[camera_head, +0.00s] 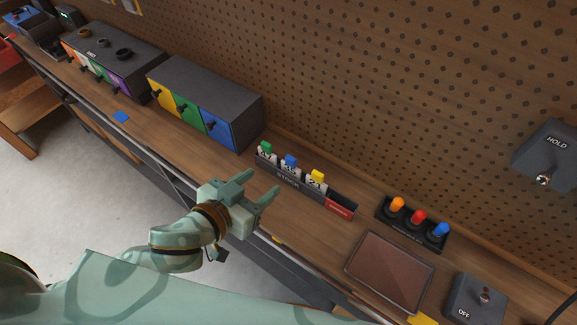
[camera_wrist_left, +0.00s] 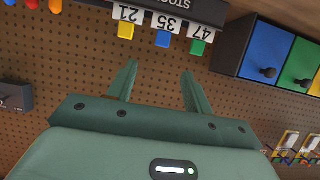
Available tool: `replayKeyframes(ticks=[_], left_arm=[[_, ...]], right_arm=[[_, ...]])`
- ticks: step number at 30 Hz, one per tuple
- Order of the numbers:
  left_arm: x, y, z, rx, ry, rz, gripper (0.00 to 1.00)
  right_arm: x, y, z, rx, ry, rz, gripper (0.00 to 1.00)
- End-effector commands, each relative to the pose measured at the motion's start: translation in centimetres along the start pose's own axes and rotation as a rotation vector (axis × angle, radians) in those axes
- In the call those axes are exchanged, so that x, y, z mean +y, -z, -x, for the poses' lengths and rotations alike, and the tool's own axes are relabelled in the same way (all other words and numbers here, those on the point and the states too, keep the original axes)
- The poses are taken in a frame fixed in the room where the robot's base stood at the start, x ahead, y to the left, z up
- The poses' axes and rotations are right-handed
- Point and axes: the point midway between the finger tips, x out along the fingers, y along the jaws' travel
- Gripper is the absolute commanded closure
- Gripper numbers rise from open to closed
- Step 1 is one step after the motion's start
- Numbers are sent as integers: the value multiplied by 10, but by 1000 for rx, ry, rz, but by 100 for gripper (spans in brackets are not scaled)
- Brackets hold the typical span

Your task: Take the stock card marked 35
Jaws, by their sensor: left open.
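The stock card marked 35 (camera_head: 289,169) has a blue tab and stands in the middle slot of the dark rack labelled STOCK (camera_head: 288,182). It also shows upside down in the left wrist view (camera_wrist_left: 166,23). Card 47 (camera_head: 265,154) with a green tab stands to its left, and card 21 (camera_head: 315,182) with a yellow tab to its right. My left gripper (camera_head: 260,187) is open and empty, in front of the rack and apart from the cards. In the left wrist view its fingers (camera_wrist_left: 159,73) point toward the cards. My right gripper is not in view.
Drawer boxes (camera_head: 218,92) stand left of the rack. To the right are a knob panel (camera_head: 413,222), a brown-topped tray (camera_head: 389,270), an OFF switch box (camera_head: 474,300) and a HOLD box (camera_head: 546,158). A pegboard wall (camera_head: 400,90) rises behind. A rail runs along the bench's front edge.

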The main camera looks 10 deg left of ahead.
Motion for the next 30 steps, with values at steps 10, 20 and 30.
replayKeyframes(ticks=[10, 20, 30], left_arm=[[-2, -1, -82, 1, 3, -3, 49], [-3, 0, -118, 1, 4, -4, 49], [-4, 0, -150, -2, 4, -3, 49]], right_arm=[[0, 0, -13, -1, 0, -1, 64], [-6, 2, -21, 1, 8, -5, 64], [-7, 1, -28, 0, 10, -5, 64]])
